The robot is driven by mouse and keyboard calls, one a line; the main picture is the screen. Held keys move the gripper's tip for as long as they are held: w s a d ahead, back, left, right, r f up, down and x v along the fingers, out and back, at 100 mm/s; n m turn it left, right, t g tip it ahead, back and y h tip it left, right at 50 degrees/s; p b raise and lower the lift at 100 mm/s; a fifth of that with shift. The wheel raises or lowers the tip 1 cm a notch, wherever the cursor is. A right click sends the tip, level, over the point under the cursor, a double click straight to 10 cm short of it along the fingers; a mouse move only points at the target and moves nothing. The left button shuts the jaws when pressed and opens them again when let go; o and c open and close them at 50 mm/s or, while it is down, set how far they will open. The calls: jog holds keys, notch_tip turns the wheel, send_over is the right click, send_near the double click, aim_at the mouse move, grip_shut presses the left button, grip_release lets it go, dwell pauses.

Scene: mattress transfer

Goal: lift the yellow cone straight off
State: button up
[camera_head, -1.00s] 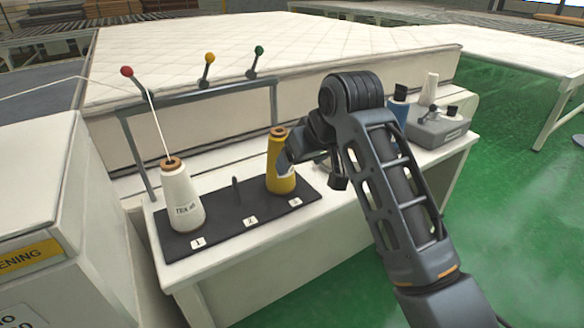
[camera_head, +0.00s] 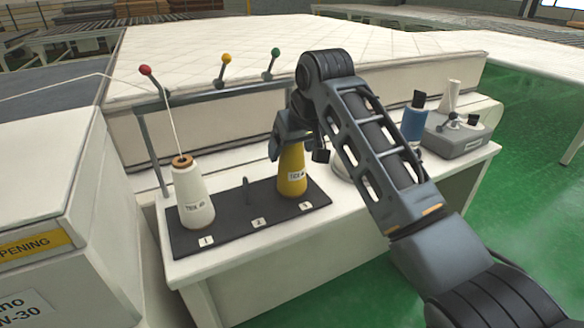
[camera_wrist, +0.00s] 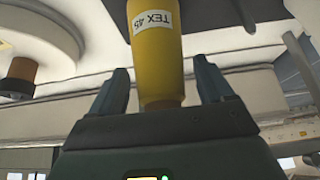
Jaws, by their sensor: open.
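The yellow cone (camera_head: 292,178) stands upright at place 3 on the dark board (camera_head: 231,224). A white label on it reads TEX 45 in the wrist view. My gripper (camera_head: 284,145) is at the cone's upper part and hides its top in the head view. In the wrist view the open fingers of my gripper (camera_wrist: 161,82) are on either side of the yellow cone (camera_wrist: 157,58). Gaps show between the cone and both fingers.
A white cone (camera_head: 193,198) stands at place 1, its thread rising to the red-tipped guide (camera_head: 146,71). A bare peg (camera_head: 246,190) stands at place 2. The guide rail (camera_head: 205,94) runs behind the cones. A blue cone (camera_head: 413,125) and grey device (camera_head: 458,138) stand right.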

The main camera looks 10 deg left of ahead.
jog(key=shift+w+a+f, duration=0.15)
jog(key=shift+w+f, duration=0.1)
jog(key=shift+f, duration=0.2)
grip_shut()
dwell(0.5)
